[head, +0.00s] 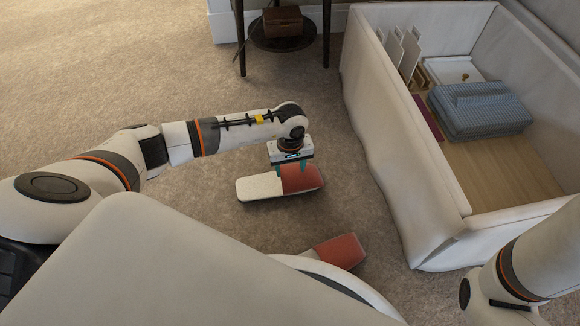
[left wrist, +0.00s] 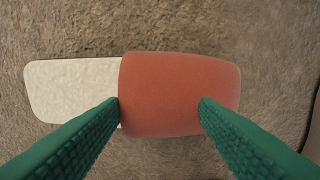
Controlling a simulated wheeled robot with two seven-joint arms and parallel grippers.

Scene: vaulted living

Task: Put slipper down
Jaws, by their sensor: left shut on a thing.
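A slipper with a white sole and a red upper (head: 301,178) is at my left gripper (head: 291,167), above or on the carpet in the head view. In the left wrist view the slipper's red upper (left wrist: 180,95) lies between the two green fingers of my left gripper (left wrist: 160,105), which is shut on it. Its white sole (left wrist: 70,90) points left. I cannot tell whether the sole touches the carpet. A second red slipper (head: 338,252) lies on the carpet nearer to me, partly hidden by my body. My right arm shows at the lower right, but its gripper is out of view.
A large white padded box (head: 400,150) stands at the right, holding a folded blue blanket (head: 478,110), a tray (head: 460,77) and upright frames. A dark-legged small table (head: 283,43) with a brown box is at the back. The carpet (head: 130,70) on the left is clear.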

